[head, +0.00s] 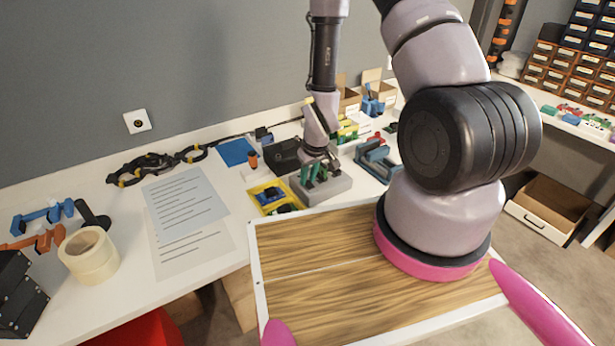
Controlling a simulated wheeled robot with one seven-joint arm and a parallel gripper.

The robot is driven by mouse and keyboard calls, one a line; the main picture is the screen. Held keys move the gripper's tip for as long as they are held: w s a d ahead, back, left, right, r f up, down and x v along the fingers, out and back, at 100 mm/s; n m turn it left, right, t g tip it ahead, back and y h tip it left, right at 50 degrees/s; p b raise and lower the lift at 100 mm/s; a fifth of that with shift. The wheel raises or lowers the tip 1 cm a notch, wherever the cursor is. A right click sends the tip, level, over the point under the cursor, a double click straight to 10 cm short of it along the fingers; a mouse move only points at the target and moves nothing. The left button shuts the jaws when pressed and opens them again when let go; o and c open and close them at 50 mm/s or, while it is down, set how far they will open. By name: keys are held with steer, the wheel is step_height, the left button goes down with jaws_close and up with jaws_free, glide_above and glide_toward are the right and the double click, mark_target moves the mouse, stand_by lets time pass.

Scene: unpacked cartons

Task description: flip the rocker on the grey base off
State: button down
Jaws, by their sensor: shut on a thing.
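The grey base (333,187) is a block on the white table, at the middle of the head view. I cannot see which way the rocker is tilted.
A yellow tray (259,199) with small blue and dark items sits just left of the base. A black box (283,157) stands behind it, and a blue-grey fixture (376,160) is to the right.

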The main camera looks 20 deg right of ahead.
stand_by(0.3)
steer(key=c, duration=0.7)
jaws_free()
steer(key=v, duration=1)
steer(key=shift+s+d+r, duration=0.1)
steer(key=shift+s+r, duration=0.2)
steer(key=shift+r, duration=0.05)
